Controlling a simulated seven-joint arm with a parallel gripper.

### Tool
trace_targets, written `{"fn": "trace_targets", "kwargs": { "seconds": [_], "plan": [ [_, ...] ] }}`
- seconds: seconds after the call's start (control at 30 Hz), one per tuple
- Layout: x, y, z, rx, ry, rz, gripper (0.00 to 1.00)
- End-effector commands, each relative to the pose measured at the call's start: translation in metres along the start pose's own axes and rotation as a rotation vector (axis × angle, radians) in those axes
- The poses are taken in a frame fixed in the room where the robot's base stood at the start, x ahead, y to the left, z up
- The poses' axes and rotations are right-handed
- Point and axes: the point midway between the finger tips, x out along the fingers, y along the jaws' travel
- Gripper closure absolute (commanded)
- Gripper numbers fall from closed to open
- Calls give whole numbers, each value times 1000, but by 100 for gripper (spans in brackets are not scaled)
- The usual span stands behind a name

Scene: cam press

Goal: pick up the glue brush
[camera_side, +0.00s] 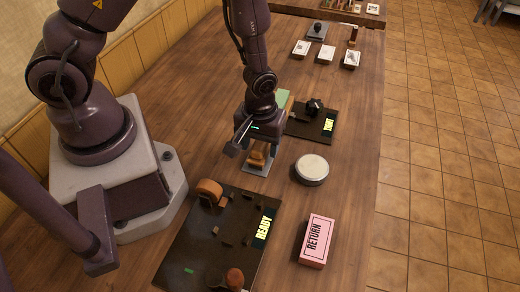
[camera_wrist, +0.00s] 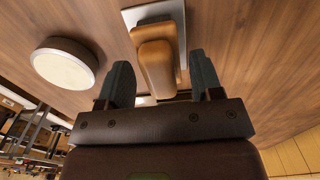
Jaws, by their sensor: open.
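A tan wooden piece with a rounded body, which I take to be the glue brush (camera_side: 259,154), sits on a small grey plate (camera_side: 255,170) near the middle of the table. In the wrist view the brush (camera_wrist: 157,62) lies between and just beyond my two dark fingertips. My gripper (camera_side: 254,143) is open, directly above it in the side view and hiding its upper part. In the wrist view my gripper (camera_wrist: 162,82) shows a gap on both sides of the wood. I cannot tell how far down the fingers reach. No bristles show.
A round white-topped tin (camera_side: 311,169) stands to the right, also in the wrist view (camera_wrist: 64,66). A black READY board (camera_side: 190,250) with brown parts is in front, a pink RETURN box (camera_side: 317,241) right of it. Another black board (camera_side: 301,128) is behind.

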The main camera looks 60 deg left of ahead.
Motion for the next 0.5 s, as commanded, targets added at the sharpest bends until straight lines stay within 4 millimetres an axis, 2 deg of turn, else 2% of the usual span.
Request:
{"fn": "trace_targets", "kwargs": {
  "seconds": [0.1,0.13,0.3,0.5],
  "plan": [
    [0,0,0,0,0,0,40],
    [0,0,0,0,0,0,45],
    [0,0,0,0,0,0,83],
    [-1,0,0,0,0,0,83]
  ]
}}
